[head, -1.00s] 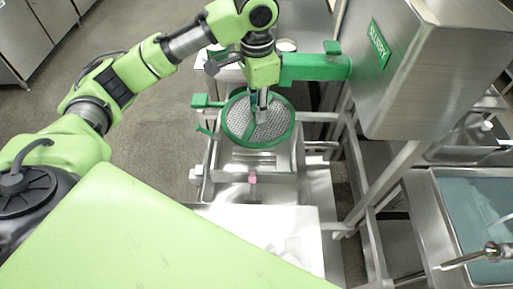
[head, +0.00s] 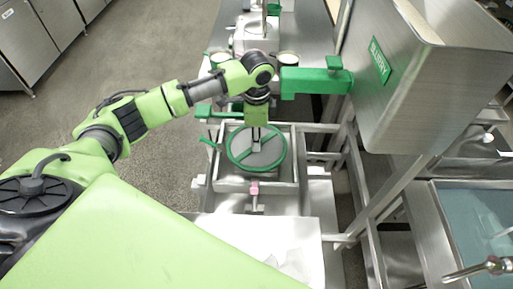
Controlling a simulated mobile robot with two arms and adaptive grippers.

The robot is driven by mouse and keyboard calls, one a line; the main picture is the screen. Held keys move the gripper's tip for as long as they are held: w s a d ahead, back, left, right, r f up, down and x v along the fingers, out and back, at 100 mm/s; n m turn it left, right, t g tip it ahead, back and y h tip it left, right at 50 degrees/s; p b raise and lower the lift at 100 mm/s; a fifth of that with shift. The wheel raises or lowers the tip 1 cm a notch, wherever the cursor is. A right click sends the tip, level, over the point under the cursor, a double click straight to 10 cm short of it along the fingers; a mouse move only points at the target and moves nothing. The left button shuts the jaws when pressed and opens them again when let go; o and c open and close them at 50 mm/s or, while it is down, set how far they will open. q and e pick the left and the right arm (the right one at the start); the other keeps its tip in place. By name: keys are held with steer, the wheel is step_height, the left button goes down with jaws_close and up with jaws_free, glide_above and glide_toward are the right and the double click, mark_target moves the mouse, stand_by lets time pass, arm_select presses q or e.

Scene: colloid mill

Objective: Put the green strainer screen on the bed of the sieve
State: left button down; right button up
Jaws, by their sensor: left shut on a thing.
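The green strainer screen (head: 270,167) is a round mesh disc with a green rim and a green crossbar. In the head view it sits over the sieve, inside the square metal frame. My left gripper (head: 257,146) points down and is shut on the screen near its middle. The sieve (head: 294,184) is a metal frame standing around and below the screen. Its bed is mostly hidden under the screen, so I cannot tell whether the screen touches it. My right gripper is not in view.
A green spout (head: 315,81) juts from the large steel slurry hopper (head: 430,85) at right, close to my left wrist. A pink-tipped clamp (head: 254,189) is at the sieve's front. A white surface (head: 270,235) lies nearer me. Open floor (head: 165,55) is at left.

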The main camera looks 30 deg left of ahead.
arm_select(q)
steer(key=shift+f+p, duration=0.3)
steer(key=shift+f, duration=2.55)
steer(key=shift+f, duration=0.1)
steer(key=c, duration=1.8)
jaws_free()
steer(key=shift+o, duration=0.2)
step_height(320, 180, up, 12)
steer(key=shift+r+b, duration=0.15)
steer(key=shift+b, duration=0.9)
